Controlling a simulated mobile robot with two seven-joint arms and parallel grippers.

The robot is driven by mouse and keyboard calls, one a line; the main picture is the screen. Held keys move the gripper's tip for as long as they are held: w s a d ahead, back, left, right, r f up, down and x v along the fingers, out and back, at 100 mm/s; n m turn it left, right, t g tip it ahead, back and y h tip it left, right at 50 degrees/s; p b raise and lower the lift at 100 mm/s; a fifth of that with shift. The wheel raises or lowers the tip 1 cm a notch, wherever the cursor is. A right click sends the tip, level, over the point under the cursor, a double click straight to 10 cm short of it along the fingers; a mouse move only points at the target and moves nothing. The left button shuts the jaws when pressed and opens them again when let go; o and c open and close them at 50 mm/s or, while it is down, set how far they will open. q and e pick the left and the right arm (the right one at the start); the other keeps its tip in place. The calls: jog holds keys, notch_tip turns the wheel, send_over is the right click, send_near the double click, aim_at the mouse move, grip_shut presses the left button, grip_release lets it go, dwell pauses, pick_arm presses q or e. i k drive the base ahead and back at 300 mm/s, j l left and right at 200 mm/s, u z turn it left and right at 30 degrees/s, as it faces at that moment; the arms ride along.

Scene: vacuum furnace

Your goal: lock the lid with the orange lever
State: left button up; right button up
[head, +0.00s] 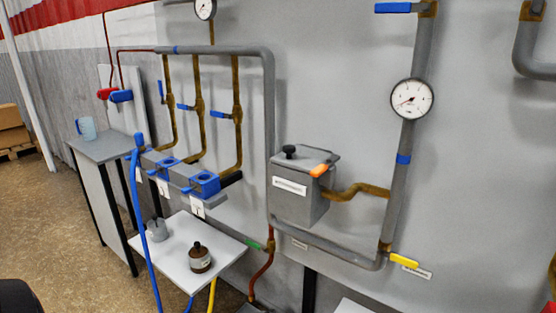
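A grey box (297,201) with a white label is mounted at the wall, right of the middle in the head view. Its grey lid (310,157) lies on top and looks closed. A black knob (289,150) stands at the lid's back left. The orange lever (320,170) is at the lid's front right edge and points toward the right. I cannot tell from this distance whether it engages the lid. Neither of my grippers is in view.
A pipe with a pressure gauge (412,99) and a yellow-handled valve (404,260) runs right of the box. A mug (86,128) stands on the far-left cabinet.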

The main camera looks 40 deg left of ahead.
aim_at(319, 170)
jog(key=j+u, duration=0.1)
jog(key=u, duration=0.9)
